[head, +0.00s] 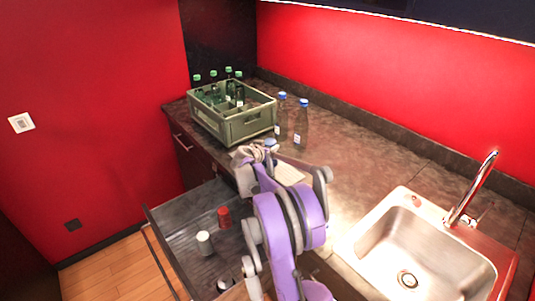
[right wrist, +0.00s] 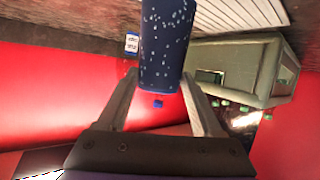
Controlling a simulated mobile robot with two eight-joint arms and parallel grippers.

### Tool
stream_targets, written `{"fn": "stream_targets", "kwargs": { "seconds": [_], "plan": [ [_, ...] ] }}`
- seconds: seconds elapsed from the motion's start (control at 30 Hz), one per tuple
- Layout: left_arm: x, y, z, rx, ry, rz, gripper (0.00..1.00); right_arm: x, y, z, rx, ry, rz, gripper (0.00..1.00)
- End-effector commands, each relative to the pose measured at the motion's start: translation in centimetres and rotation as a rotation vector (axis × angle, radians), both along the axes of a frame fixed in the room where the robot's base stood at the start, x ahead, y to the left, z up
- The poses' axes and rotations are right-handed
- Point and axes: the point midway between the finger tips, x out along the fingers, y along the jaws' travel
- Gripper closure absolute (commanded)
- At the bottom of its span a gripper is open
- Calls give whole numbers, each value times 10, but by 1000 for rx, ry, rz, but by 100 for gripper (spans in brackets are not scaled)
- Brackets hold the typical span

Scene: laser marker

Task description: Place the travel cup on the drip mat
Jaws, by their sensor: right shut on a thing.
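The travel cup (right wrist: 163,45) is dark blue with pale speckles and stands between the fingers of my right gripper (right wrist: 160,80) in the right wrist view. The gripper is shut on it. In the head view my right gripper (head: 255,153) is over the counter, in front of the crate, and a bit of blue shows beside it. The drip mat (head: 291,173) is a pale flat piece on the counter, partly hidden by my arm. Its ribbed surface (right wrist: 240,14) shows beside the cup in the right wrist view. Whether the cup touches it I cannot tell. My left gripper is not in view.
A green crate (head: 243,126) holds several green-capped bottles. Two blue-capped bottles (head: 301,126) stand right of it, behind the gripper. An open drawer (head: 180,227) holds a white cup (head: 204,243) and a red cup (head: 224,217). A steel sink (head: 425,260) is at right.

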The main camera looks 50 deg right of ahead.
Motion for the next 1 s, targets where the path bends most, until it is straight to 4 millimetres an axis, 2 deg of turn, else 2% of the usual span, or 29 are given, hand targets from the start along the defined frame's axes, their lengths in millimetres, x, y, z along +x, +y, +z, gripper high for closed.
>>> {"fn": "stream_targets", "kwargs": {
  "seconds": [0.17,0.53,0.57,0.6,0.7,1.0],
  "plan": [
    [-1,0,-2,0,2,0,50,0,0,-25,0,1,0,97],
    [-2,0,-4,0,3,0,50,0,0,-30,0,1,0,97],
    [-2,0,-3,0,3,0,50,0,0,-29,0,0,0,28],
    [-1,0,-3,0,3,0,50,0,0,-29,0,0,0,20],
    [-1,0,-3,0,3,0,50,0,0,-29,0,0,0,3],
    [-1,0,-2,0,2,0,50,0,0,-27,0,0,0,3]
  ]
}}
